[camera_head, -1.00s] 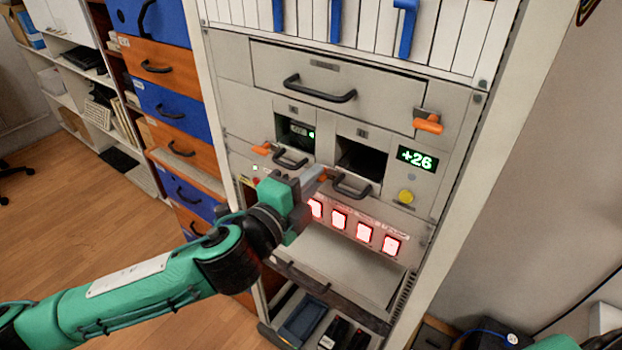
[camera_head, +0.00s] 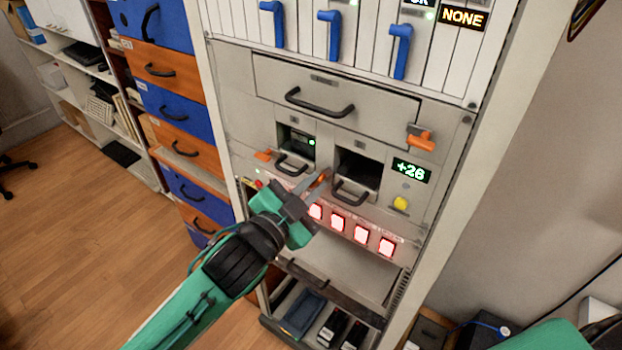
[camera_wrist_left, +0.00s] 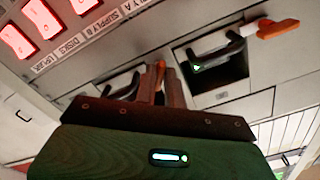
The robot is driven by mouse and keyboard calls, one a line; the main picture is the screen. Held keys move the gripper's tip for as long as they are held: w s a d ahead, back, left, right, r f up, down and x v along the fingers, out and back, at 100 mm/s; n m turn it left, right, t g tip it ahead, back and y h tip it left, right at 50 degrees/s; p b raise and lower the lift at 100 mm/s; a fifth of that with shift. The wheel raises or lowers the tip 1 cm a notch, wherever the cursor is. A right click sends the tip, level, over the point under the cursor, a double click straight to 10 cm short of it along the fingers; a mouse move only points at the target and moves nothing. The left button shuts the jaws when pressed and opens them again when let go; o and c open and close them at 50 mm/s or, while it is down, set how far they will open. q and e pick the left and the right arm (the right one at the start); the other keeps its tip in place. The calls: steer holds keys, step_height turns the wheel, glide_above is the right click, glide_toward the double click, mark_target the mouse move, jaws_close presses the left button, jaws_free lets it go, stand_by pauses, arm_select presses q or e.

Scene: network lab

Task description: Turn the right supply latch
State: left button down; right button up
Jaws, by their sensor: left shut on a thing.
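The right supply latch (camera_head: 322,177) is a small orange lever beside the lower left of the right supply bay (camera_head: 358,168). My left gripper (camera_head: 312,186) reaches it from the lower left and is shut on it. In the left wrist view, the orange latch (camera_wrist_left: 160,73) stands between the two finger tips (camera_wrist_left: 166,88), which partly hide it. The left supply latch (camera_head: 264,155), also orange, lies beside the left bay (camera_head: 297,141); it also shows in the left wrist view (camera_wrist_left: 270,28). My right gripper is not in view.
Black handles (camera_head: 291,166) (camera_head: 350,193) stick out close to the fingers. Red lit buttons (camera_head: 337,222) run just below. A yellow button (camera_head: 400,203) and a green number display (camera_head: 411,170) are at right. Another orange lever (camera_head: 421,138) sits higher. Blue levers (camera_head: 400,50) line the top.

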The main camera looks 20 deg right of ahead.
arm_select(q)
steer(key=shift+r+n+p, duration=0.1)
steer(key=shift+n+p, duration=0.5)
steer(key=shift+n, duration=0.4)
steer(key=shift+n+p, duration=0.85)
steer(key=shift+n, duration=0.35)
steer(key=shift+n+p, duration=0.85)
steer(key=shift+n, duration=0.55)
steer(key=c, duration=1.5)
jaws_free()
steer(key=shift+s+a, duration=0.1)
